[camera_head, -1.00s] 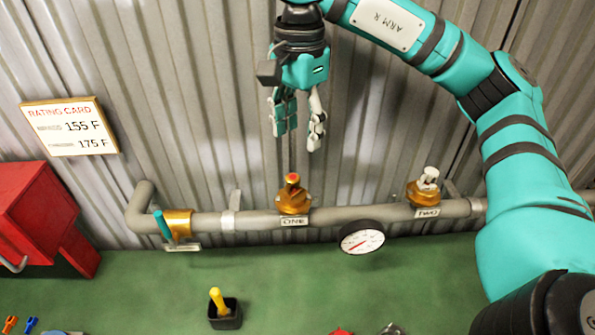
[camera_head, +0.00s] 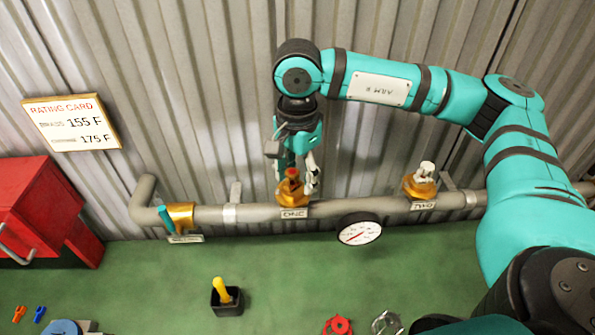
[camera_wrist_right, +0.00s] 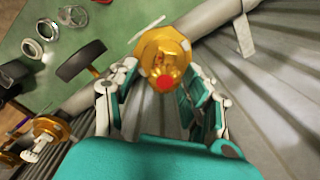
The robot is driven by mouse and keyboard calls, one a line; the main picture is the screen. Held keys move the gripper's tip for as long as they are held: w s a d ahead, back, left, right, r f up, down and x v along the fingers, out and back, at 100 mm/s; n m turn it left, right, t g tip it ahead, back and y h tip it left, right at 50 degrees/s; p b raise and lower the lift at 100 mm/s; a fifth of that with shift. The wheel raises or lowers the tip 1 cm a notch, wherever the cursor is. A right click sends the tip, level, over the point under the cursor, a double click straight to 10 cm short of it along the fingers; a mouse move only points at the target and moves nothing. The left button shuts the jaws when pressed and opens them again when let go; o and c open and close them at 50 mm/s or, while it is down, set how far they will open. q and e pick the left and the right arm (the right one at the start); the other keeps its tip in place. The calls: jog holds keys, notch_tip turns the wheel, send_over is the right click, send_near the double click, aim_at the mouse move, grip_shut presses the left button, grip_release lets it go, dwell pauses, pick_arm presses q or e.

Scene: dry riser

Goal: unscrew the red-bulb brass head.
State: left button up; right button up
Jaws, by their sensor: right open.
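The red-bulb brass head (camera_head: 291,187) stands upright on the grey pipe above the label ONE. It also shows in the right wrist view as a brass hexagonal body (camera_wrist_right: 160,52) with a red bulb. My right gripper (camera_head: 299,178) is open and points down at the head, with its fingers around or just behind the bulb. In the wrist view the fingers (camera_wrist_right: 155,105) are spread on either side, with the head between and beyond their tips; I cannot tell whether they touch it. My left gripper is not in view.
A white-topped brass head (camera_head: 421,182) stands at label TWO. A gauge (camera_head: 359,229) hangs below the grey pipe (camera_head: 330,209), and a teal-handled valve (camera_head: 178,216) is at left. A red cabinet (camera_head: 38,212), black holder (camera_head: 227,302) and rating card (camera_head: 72,122) are nearby.

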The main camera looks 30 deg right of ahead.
jog(key=shift+c, duration=0.4)
grip_shut()
jog(key=n+b, duration=0.3)
jog(key=shift+w+a+f+n, duration=0.1)
jog(key=shift+w+f+n, duration=0.15)
jog(key=shift+n, duration=0.05)
jog(key=shift+r+n+b, duration=0.1)
jog(key=shift+n+b, duration=0.35)
jog(key=shift+n, duration=0.15)
jog(key=shift+r+n, duration=0.2)
jog(key=shift+n, duration=0.3)
